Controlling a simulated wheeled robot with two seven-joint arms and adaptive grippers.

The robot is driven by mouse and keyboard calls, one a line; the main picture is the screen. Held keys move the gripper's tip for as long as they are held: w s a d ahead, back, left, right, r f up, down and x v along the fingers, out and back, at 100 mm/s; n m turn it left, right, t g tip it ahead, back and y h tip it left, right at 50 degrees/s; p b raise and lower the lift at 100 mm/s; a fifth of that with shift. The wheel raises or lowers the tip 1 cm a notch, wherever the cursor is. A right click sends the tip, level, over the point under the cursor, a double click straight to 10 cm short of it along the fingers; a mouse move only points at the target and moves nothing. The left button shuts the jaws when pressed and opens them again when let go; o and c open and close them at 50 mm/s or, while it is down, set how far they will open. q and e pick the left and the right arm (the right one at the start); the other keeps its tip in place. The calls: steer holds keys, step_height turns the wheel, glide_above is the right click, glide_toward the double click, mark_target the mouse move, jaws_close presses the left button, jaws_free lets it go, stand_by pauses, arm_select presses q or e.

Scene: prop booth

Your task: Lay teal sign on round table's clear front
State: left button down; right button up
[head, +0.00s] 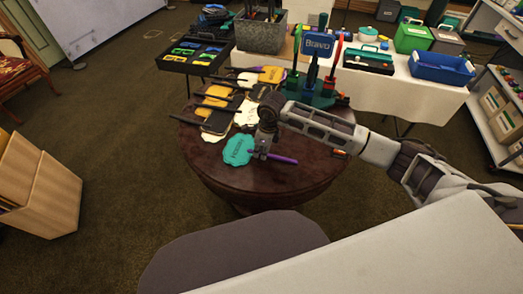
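The teal sign (237,150) has a scalloped head with dark lettering and a purple handle (283,159) pointing right. It lies flat, face up, over the front part of the dark round table (235,186); I cannot tell whether it touches the top. My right gripper (261,153) reaches in from the right and is shut on the sign where head and handle meet, hiding that part. My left gripper is not in view.
Several yellow, white and black signs (217,95) cover the table's back left. A rack (322,95) with upright tools stands at its back. A small orange item (340,154) lies near the right edge. A white-clothed table (390,88) with bins stands behind.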

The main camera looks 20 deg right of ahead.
steer(key=shift+o, duration=0.8)
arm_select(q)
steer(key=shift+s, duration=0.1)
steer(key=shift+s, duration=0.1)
arm_select(e)
steer(key=shift+r, duration=0.15)
steer(key=shift+r, duration=0.3)
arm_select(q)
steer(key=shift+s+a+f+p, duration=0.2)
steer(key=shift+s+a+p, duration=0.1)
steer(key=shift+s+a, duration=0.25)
arm_select(e)
step_height(320, 180, up, 11)
steer(key=s+d, duration=0.1)
steer(key=shift+d, duration=0.25)
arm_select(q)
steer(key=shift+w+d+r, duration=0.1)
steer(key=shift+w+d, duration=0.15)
arm_select(e)
steer(key=shift+r, duration=0.1)
